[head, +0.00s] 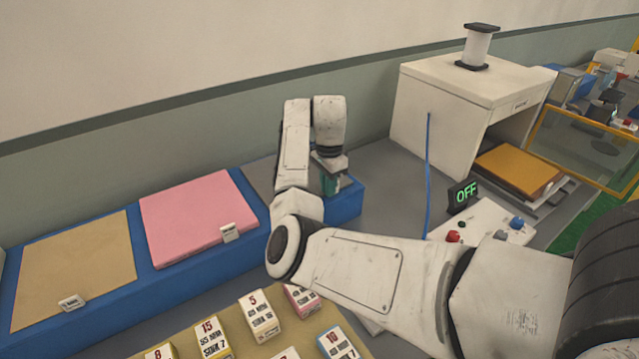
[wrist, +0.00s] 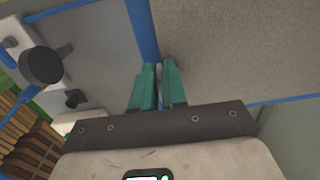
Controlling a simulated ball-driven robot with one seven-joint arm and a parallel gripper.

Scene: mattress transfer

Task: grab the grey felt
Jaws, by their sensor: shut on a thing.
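The grey felt (wrist: 230,50) is a flat, speckled grey sheet that fills the upper right of the wrist view, beside a blue rim. In the head view my arm hides most of it, at the right end of the blue tray (head: 352,196). My gripper (wrist: 162,68) has teal fingers, close together at the felt's edge by the blue rim, and is shut on the felt. In the head view my gripper (head: 331,184) is low over the tray's right end. The fingertips' exact hold on the felt is hard to see.
A pink sheet (head: 195,215) and a tan sheet (head: 75,265) lie in the tray to the left. Several numbered boxes (head: 262,313) stand in front. A white press-like housing (head: 440,105), an OFF display (head: 464,195) and a control box with knobs (head: 485,222) are at the right.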

